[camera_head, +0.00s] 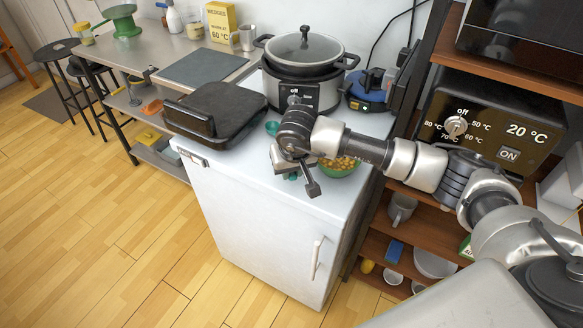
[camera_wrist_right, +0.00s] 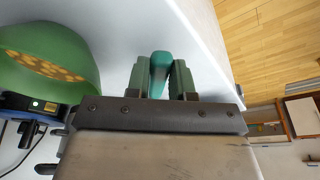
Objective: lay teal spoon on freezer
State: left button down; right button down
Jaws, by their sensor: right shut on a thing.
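The white freezer (camera_head: 250,225) stands in the middle of the head view, with several things on its top. My right gripper (camera_head: 290,176) is low over the freezer top near its front edge, beside a green bowl (camera_head: 338,172). In the right wrist view, its two green-grey fingers (camera_wrist_right: 160,78) are shut on the teal spoon (camera_wrist_right: 159,70), whose end shows between them. In the head view a small teal part (camera_head: 272,128) shows behind the gripper. The rest of the spoon is hidden, and I cannot tell whether it touches the freezer top. My left gripper is not in view.
A black lidded pan (camera_head: 213,112), a slow cooker (camera_head: 300,80) and a blue appliance (camera_head: 368,90) crowd the freezer top. The bowl holds yellow-brown pieces and also shows in the wrist view (camera_wrist_right: 50,50). Brown shelves (camera_head: 400,250) stand at right.

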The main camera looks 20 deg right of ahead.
jog(key=shift+f, duration=0.1)
dwell(0.3)
jog(key=shift+s+f+t+b, duration=0.2)
jog(key=shift+f+t+b, duration=0.2)
jog(key=shift+f+b, duration=0.7)
jog(key=shift+r, duration=0.3)
jog(key=c, duration=1.3)
grip_release()
jog(key=shift+o, duration=0.3)
jog(key=o, duration=0.5)
